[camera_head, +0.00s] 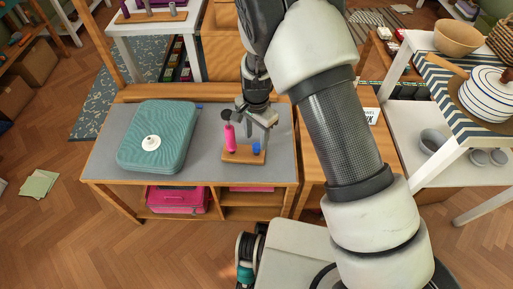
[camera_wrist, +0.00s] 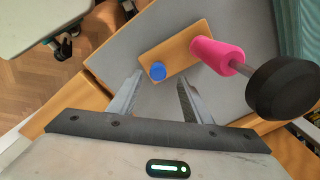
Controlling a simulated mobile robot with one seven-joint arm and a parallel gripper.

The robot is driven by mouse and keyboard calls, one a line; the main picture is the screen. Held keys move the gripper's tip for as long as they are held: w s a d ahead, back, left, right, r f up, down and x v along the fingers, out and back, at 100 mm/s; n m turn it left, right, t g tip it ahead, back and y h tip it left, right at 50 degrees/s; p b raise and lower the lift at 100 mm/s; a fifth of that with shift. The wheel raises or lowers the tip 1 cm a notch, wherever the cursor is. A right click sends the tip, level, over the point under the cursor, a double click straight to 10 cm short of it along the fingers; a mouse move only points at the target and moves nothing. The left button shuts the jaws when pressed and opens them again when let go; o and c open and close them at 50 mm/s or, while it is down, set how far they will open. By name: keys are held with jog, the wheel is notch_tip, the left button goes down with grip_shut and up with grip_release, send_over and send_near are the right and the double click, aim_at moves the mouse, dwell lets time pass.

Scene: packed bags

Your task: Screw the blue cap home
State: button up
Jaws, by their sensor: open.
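The blue cap (camera_head: 256,148) sits at the right end of a small wooden block (camera_head: 238,157) on the grey-topped table. In the wrist view the blue cap (camera_wrist: 158,71) appears as a round top near one end of the block (camera_wrist: 174,56). Any thread beneath it is hidden. My gripper (camera_head: 258,130) is above the cap, pointing down. In the wrist view the open fingers of my gripper (camera_wrist: 160,80) lie on either side of the cap in the picture, with gaps between. I see no contact.
A pink upright piece (camera_head: 229,138) with a dark round knob (camera_head: 226,114) stands at the block's left end, close to my gripper. A teal case (camera_head: 160,130) with a white round part lies left on the table. The grey tabletop (camera_head: 108,150) has bare strips around them.

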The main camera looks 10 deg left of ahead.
aim_at(256, 145)
jog(key=f, duration=0.3)
jog(key=f+b, duration=0.1)
jog(key=shift+s+d+f, duration=0.1)
jog(key=shift+s+f, duration=0.1)
jog(key=shift+s, duration=0.05)
jog(key=shift+r, duration=0.1)
jog(key=c, duration=1.1)
jog(key=shift+c, duration=0.2)
